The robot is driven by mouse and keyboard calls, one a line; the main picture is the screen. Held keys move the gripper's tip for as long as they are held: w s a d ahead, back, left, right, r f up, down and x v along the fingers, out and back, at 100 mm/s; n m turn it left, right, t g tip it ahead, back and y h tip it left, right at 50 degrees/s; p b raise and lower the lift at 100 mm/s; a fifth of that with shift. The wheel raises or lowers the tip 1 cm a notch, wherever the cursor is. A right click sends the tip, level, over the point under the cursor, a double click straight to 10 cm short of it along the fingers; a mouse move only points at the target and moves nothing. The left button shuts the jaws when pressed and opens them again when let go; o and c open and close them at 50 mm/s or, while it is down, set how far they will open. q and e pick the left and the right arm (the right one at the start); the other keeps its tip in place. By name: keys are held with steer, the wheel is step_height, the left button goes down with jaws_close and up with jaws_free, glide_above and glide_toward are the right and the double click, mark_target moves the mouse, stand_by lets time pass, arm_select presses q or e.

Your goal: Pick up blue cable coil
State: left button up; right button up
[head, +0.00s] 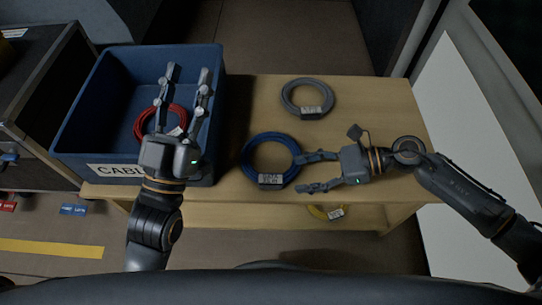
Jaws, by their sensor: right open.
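The blue cable coil (248,162) lies flat on the wooden table, left of my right gripper, with a pale label on its front edge. My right gripper (300,173) is open and points left. Its fingertips are at the right edge of the blue coil; I cannot tell whether they touch it. Nothing is between its fingers. My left gripper (188,70) is over the blue bin (88,165), its fingers spread apart and empty, partly hiding the red coil inside.
The bin holds a red cable coil (140,125) and has a label reading "CABL", the rest hidden. A grey coil (287,97) lies farther back on the table (375,95). A yellow coil (318,212) is on the lower shelf. The table's back right is clear.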

mark_target(273, 178)
steer(key=x, duration=0.7)
steer(key=shift+a+b, duration=0.2)
steer(key=shift+b, duration=0.15)
arm_select(q)
steer(key=s+r+t, duration=0.1)
steer(key=s+r+t+h, duration=0.1)
steer(key=shift+s+a+r, duration=0.15)
steer(key=shift+r, duration=0.25)
arm_select(e)
jaws_close()
